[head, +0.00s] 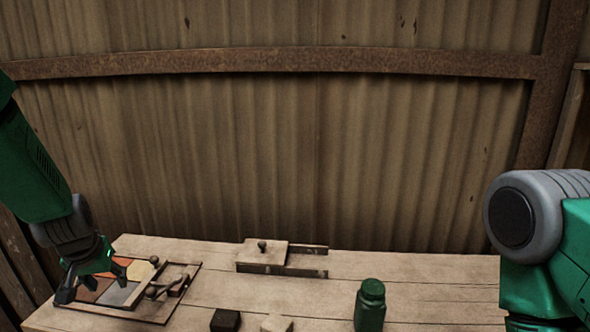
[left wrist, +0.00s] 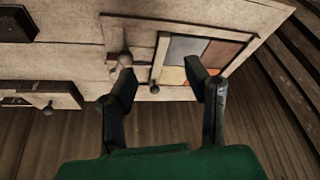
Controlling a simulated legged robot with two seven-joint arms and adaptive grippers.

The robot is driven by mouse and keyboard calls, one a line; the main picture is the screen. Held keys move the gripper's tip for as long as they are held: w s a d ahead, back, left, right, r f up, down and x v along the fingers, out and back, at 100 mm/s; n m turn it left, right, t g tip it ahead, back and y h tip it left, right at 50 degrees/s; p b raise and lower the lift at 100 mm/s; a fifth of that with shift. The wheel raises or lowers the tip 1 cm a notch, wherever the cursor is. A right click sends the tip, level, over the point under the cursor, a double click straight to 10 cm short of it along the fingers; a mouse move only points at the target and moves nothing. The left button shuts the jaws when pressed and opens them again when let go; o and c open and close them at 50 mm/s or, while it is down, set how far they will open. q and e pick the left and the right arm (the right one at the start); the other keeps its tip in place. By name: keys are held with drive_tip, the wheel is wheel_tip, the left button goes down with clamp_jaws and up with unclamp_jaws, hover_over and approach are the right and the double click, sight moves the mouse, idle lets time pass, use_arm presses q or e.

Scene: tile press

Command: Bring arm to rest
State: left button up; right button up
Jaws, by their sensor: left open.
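My left gripper (head: 87,282) is open and empty above the left side of the tile press (head: 150,308), a framed wooden board on the table's left end. In the left wrist view, its two fingers (left wrist: 165,78) stand apart over the press. Coloured tiles (head: 122,290) lie in the frame: orange, grey and pale ones, also seen in the left wrist view (left wrist: 205,50). A dark lever with round knobs (head: 165,288) sits at the right of the tiles. The gripper hides part of the press's left side. My right arm shows at the right edge; its gripper is out of view.
A wooden box with a knobbed sliding lid (head: 262,250) stands at the table's back. A green bottle (head: 370,305), a dark block (head: 225,320) and a pale block (head: 277,323) are near the front. The table (head: 440,295) is clear at right. A corrugated wall (head: 300,160) rises behind.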

use_arm(q)
drive_tip(key=s+d+f+m+g+b, duration=0.1)
drive_tip(key=s+d+f, duration=0.1)
drive_tip(key=s+f, duration=0.6)
drive_tip(key=s+d+f+m+g+b, duration=0.1)
drive_tip(key=s+d+f, duration=0.2)
drive_tip(key=s+f, duration=0.55)
drive_tip(key=s+d+f+m, duration=0.1)
drive_tip(key=s+d+f, duration=0.3)
drive_tip(key=s, duration=0.4)
drive_tip(key=s+d+f+m+g+h, duration=0.1)
drive_tip(key=s+d+f, duration=0.3)
drive_tip(key=s, duration=0.5)
drive_tip(key=shift+s+f+g+h+b, duration=0.15)
drive_tip(key=shift+f+g+h+b, duration=0.15)
drive_tip(key=shift+f+b, duration=0.2)
use_arm(e)
drive_tip(key=f, duration=0.3)
drive_tip(key=shift+w+f, duration=0.1)
drive_tip(key=shift+w, duration=0.25)
use_arm(q)
drive_tip(key=shift+a, duration=0.1)
